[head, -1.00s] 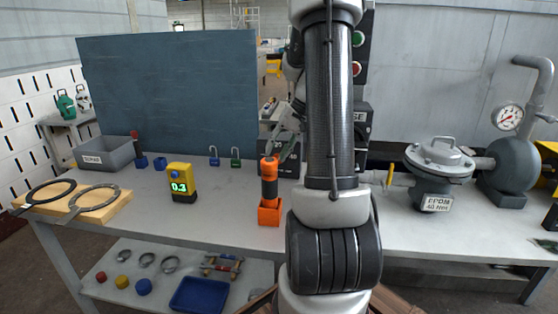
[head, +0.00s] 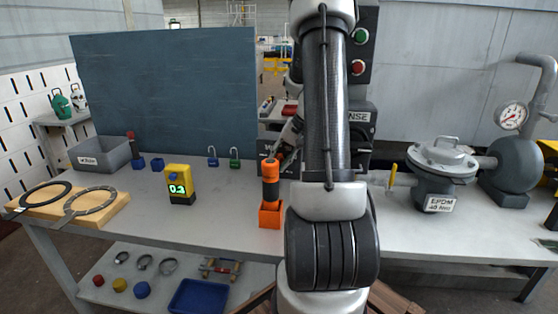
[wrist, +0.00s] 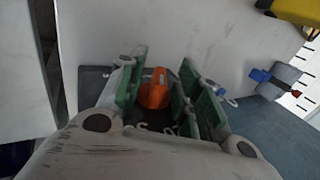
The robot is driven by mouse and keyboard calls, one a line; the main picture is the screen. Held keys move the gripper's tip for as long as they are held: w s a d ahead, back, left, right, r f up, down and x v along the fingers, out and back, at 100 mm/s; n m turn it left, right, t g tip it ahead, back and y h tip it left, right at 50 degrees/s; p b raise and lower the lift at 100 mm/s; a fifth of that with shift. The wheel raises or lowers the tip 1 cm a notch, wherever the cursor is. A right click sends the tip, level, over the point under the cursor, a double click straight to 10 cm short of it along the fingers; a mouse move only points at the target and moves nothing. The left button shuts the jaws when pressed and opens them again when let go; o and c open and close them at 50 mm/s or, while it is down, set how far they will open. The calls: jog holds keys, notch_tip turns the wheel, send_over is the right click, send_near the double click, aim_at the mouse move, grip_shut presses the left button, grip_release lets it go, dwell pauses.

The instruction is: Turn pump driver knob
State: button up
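In the head view my gripper (head: 282,152) is at the tool's upper end, partly hidden by my arm. I cannot make out a separate knob, or whether a finger touches the tool.
A yellow device (head: 179,184) with a green display stands left of the tool. Two padlocks (head: 235,157) and a grey bin (head: 103,155) are further back. A dark blue panel (head: 165,95) rises behind the bench.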

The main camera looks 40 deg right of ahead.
jog(key=shift+w+f, duration=0.1)
jog(key=shift+f, duration=0.05)
jog(key=shift+a, duration=0.1)
grip_shut()
jog(key=shift+f, duration=0.1)
jog(key=shift+t+y, duration=0.5)
jog(key=shift+t, duration=0.1)
grip_release()
